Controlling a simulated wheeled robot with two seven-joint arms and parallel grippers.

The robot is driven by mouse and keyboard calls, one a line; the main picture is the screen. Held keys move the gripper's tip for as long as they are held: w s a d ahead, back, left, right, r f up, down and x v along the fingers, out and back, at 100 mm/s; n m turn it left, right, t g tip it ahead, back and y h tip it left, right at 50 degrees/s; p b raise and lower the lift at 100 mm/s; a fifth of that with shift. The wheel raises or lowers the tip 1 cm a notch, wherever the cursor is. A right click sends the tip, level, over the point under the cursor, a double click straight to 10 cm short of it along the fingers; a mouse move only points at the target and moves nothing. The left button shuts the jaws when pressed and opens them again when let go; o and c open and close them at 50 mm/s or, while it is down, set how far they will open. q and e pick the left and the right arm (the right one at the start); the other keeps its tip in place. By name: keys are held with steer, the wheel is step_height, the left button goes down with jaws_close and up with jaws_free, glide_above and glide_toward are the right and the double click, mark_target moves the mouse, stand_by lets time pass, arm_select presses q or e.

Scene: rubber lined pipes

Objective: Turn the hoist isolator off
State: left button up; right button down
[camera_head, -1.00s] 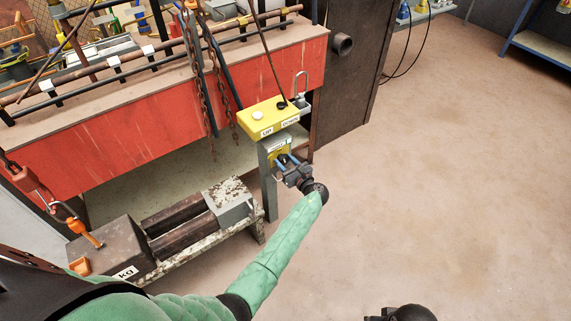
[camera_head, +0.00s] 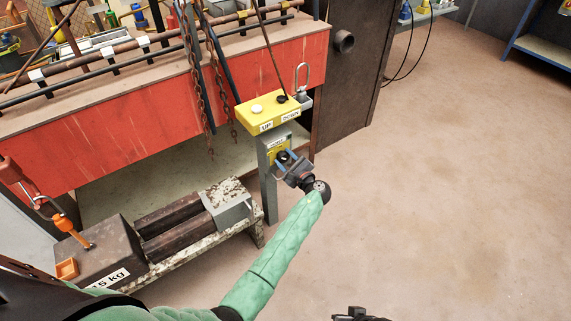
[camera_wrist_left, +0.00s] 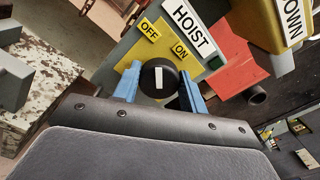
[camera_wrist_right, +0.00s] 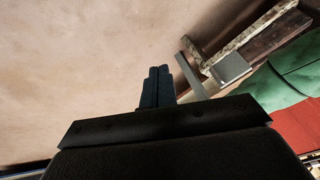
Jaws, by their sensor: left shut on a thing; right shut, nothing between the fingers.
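The hoist isolator is a round black knob (camera_wrist_left: 159,77) with a white pointer line, on a grey and yellow panel (camera_wrist_left: 128,48). The panel carries a HOIST label (camera_wrist_left: 188,27), a yellow OFF label (camera_wrist_left: 149,31) and a yellow ON label (camera_wrist_left: 181,50). The pointer stands upright in the left wrist view, closer to the OFF direction than to ON. My left gripper (camera_head: 287,160) has its blue fingers on both sides of the knob, shut on it. My right gripper (camera_wrist_right: 158,86) is shut and empty over bare floor.
A yellow box (camera_head: 268,114) with UP and DOWN labels tops the grey post (camera_head: 268,188), just above the isolator. Chains (camera_head: 200,90) hang before the red bench (camera_head: 150,122). A low stand with dark bars (camera_head: 180,222) is left of the post. Floor at right is clear.

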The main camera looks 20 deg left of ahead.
arm_select(q)
steer(key=n+b, duration=0.1)
steer(key=b, duration=0.1)
steer(key=n+b, duration=0.2)
steer(key=shift+f, duration=0.3)
steer(key=n+b, duration=0.3)
steer(key=shift+s+n+b, duration=0.1)
steer(key=shift+n+b, duration=0.8)
steer(key=shift+r+n, duration=0.1)
steer(key=shift+n, duration=0.2)
arm_select(e)
step_height(320, 180, down, 32)
steer(key=a+t, duration=0.1)
steer(key=t, duration=0.2)
steer(key=shift+m, duration=0.4)
arm_select(q)
steer(key=shift+a+b, duration=0.1)
steer(key=shift+b, duration=0.2)
arm_select(e)
steer(key=shift+w, duration=0.1)
arm_select(q)
steer(key=o, duration=1)
